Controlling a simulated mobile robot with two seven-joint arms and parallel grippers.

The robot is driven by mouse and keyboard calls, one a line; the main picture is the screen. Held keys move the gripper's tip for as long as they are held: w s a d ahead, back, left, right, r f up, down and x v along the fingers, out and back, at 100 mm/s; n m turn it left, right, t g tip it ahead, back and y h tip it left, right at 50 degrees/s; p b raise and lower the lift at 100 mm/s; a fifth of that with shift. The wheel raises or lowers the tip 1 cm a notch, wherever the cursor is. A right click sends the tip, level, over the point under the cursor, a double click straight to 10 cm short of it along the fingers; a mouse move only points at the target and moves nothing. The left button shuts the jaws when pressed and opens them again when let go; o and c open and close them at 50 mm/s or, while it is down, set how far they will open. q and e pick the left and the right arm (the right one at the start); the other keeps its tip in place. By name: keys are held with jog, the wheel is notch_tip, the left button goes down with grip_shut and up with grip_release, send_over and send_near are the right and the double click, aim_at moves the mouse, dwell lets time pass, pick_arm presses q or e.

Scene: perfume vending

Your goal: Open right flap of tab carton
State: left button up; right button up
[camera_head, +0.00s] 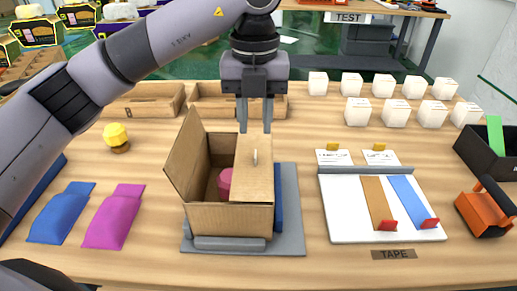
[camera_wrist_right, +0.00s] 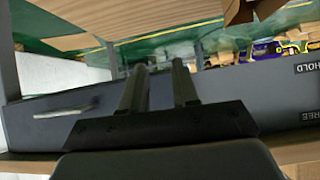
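A brown cardboard carton (camera_head: 228,217) stands in a grey tray (camera_head: 289,215) at the front middle of the table in the head view. Its left flap (camera_head: 187,151) is raised and tilts outward. Its right flap (camera_head: 254,178) lies across the right half of the top, with a small pale tab (camera_head: 255,157) on it. A dark pink item (camera_head: 225,182) shows inside the carton's open left half. My left gripper (camera_head: 256,128) points down at the flap's back edge, fingers apart and nothing between them; contact is unclear. My right gripper (camera_wrist_right: 158,80) is open and empty in its wrist view.
A blue pouch (camera_head: 61,213) and a magenta pouch (camera_head: 113,217) lie left of the carton. A white board (camera_head: 342,223) with coloured strips and an orange tape dispenser (camera_head: 484,211) are right. Several white boxes (camera_head: 398,112) stand behind. Wooden trays (camera_head: 145,102) are at the back left.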

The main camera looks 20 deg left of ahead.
aim_at(255, 153)
pick_arm(q)
jog(key=shift+s+f, duration=0.1)
jog(key=shift+f, duration=3.05)
grip_shut()
